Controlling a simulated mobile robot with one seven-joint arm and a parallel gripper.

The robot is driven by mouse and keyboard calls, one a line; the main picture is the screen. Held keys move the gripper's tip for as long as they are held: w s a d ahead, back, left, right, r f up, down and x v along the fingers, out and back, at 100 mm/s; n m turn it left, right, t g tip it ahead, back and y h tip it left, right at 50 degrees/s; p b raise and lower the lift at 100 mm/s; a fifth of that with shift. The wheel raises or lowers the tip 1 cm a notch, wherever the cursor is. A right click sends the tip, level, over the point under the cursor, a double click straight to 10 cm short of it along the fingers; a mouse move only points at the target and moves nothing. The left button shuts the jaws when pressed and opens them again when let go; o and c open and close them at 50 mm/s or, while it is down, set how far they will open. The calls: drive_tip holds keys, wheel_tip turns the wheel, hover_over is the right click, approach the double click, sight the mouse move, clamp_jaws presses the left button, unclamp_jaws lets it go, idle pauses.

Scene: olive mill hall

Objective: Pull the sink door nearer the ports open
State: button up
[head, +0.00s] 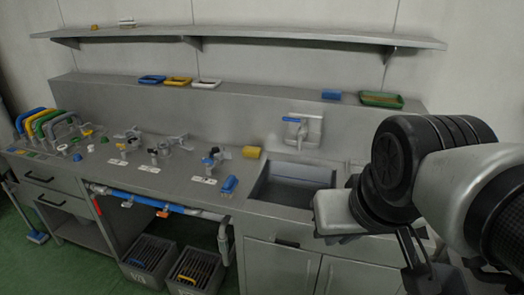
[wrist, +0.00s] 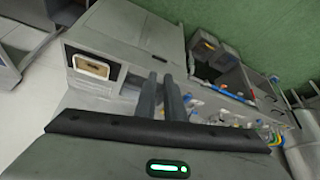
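The sink cabinet stands under the sink basin (head: 292,184) and has two plain grey doors side by side. The left door (head: 278,268) is on the side of the ports and looks shut, with a dark recess at its top edge. The right door (head: 347,278) also looks shut, and my arm partly covers its right side. The labelled ports (head: 160,152) are on the counter to the left. My gripper (head: 413,243) is in front of the cabinet, right of both doors. In the wrist view its two dark fingers (wrist: 160,78) stand slightly apart with nothing seen between them.
Two grey crates (head: 148,256) stand on the green floor (head: 75,278) left of the cabinet. A blue pipe (head: 155,202) runs under the counter. A shelf (head: 240,33) hangs on the wall. A yellow sponge (head: 251,152) and blue item (head: 229,185) lie by the basin.

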drive_tip(key=shift+o, duration=0.9)
drive_tip(key=w+d+f+n+g+h+b, duration=0.2)
drive_tip(key=d+f+g+h+b, duration=0.1)
drive_tip(key=f, duration=0.7)
drive_tip(key=w+d+f+n+g+h+b, duration=0.3)
drive_tip(key=f+b, duration=0.2)
drive_tip(key=f, duration=0.5)
drive_tip(key=shift+w+f+b, duration=0.2)
drive_tip(key=shift+b, duration=0.1)
drive_tip(key=n+t+h+b, duration=0.3)
drive_tip(key=n+t+b, duration=1.25)
drive_tip(key=n, duration=0.95)
approach(306, 277)
drive_tip(key=shift+t, duration=0.25)
drive_tip(key=b+x, duration=0.1)
drive_tip(key=x, duration=0.6)
drive_tip(key=b+x, duration=0.1)
drive_tip(key=x, duration=0.3)
drive_tip(key=shift+f+b, duration=0.3)
drive_tip(key=shift+b, duration=0.05)
drive_tip(key=shift+s, duration=0.1)
clamp_jaws()
drive_tip(key=shift+s, duration=0.1)
